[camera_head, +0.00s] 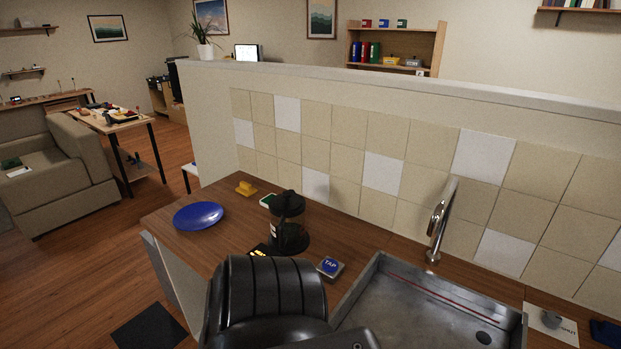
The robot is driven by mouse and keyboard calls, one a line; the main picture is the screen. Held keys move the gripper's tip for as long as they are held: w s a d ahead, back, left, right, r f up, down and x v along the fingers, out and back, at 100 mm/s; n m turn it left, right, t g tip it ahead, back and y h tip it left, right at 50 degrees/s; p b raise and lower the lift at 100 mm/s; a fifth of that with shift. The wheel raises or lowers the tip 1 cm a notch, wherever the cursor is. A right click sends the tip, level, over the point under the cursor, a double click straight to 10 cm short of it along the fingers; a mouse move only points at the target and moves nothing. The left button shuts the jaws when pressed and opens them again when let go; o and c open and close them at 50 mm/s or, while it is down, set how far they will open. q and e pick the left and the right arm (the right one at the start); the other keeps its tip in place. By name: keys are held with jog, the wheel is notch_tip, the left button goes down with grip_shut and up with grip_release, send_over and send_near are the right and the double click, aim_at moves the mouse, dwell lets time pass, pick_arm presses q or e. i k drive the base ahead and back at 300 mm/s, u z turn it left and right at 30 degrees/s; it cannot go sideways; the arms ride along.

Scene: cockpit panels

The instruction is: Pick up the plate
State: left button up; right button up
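The blue plate (198,215) lies flat on the wooden counter (165,232), near its left end. It is round and shallow, looks empty, and nothing covers it. Neither of my grippers can be made out in the head view. A large black ribbed shape, which appears to be part of my own arm, fills the bottom middle, to the right of and nearer than the plate and apart from it.
Right of the plate stand a yellow object (245,188) and a dark jug-like object (288,225). A blue-topped TAP block (330,267) sits beside the metal sink (375,277) with its faucet (440,220). A tiled wall (335,125) bounds the counter behind.

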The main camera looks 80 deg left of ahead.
aim_at(200, 215)
jog(key=u, duration=3.25)
